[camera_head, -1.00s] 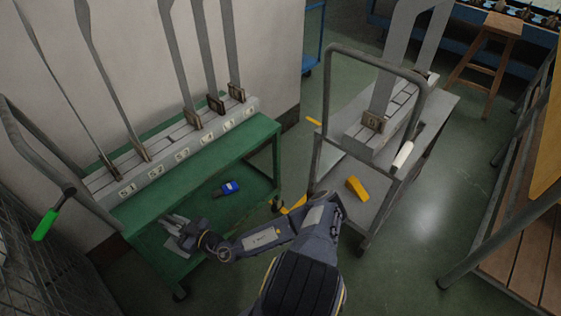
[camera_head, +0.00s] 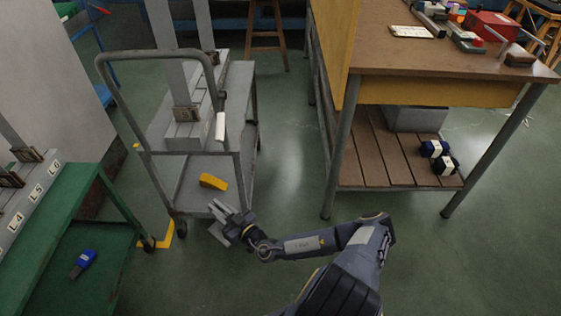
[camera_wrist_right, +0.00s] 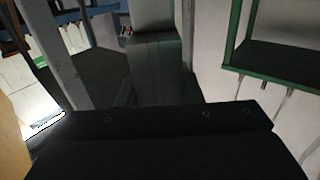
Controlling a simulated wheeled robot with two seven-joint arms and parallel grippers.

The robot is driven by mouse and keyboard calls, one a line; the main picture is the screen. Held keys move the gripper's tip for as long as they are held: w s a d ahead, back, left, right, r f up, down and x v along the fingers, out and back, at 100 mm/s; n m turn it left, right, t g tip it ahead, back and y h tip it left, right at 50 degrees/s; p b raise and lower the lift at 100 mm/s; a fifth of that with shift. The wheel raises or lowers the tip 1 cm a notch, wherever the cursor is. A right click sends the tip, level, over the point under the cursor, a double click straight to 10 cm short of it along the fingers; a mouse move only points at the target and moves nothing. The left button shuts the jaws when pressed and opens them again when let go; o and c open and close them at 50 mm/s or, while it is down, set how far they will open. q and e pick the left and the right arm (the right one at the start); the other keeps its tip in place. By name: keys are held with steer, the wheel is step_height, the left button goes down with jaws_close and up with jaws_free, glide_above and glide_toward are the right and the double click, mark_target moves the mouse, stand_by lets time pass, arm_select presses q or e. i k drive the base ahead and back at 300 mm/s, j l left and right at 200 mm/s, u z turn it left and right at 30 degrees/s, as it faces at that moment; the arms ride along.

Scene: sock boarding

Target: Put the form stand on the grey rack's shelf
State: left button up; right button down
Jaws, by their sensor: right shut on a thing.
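My right gripper (camera_head: 238,226) is shut on a small grey piece with a flat plate (camera_head: 218,232), which looks like the form stand. It is held in front of the grey rack (camera_head: 193,203), near the front corner of its lower shelf and outside it. The fingers and the piece overlap, so the exact grip is hard to tell. In the right wrist view a dim grey upright piece (camera_wrist_right: 155,65) stands beyond the dark gripper body; I cannot tell whether it is the held piece. My left gripper is not in view.
A yellow wedge-shaped thing (camera_head: 213,181) lies on the rack's lower shelf; the shelf around it is mostly bare. Tall grey forms (camera_head: 171,75) stand on the rack's top. A green cart (camera_head: 60,215) with a blue item (camera_head: 83,262) is at left, a wooden workbench (camera_head: 450,75) at right.

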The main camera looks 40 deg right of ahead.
mark_target(219, 167)
steer(key=j+z, duration=0.1)
steer(key=z, duration=0.85)
steer(key=i+u, duration=0.4)
steer(key=i, duration=0.45)
steer(key=i+l+u, duration=0.2)
steer(key=i+u, duration=0.15)
steer(key=i, duration=0.1)
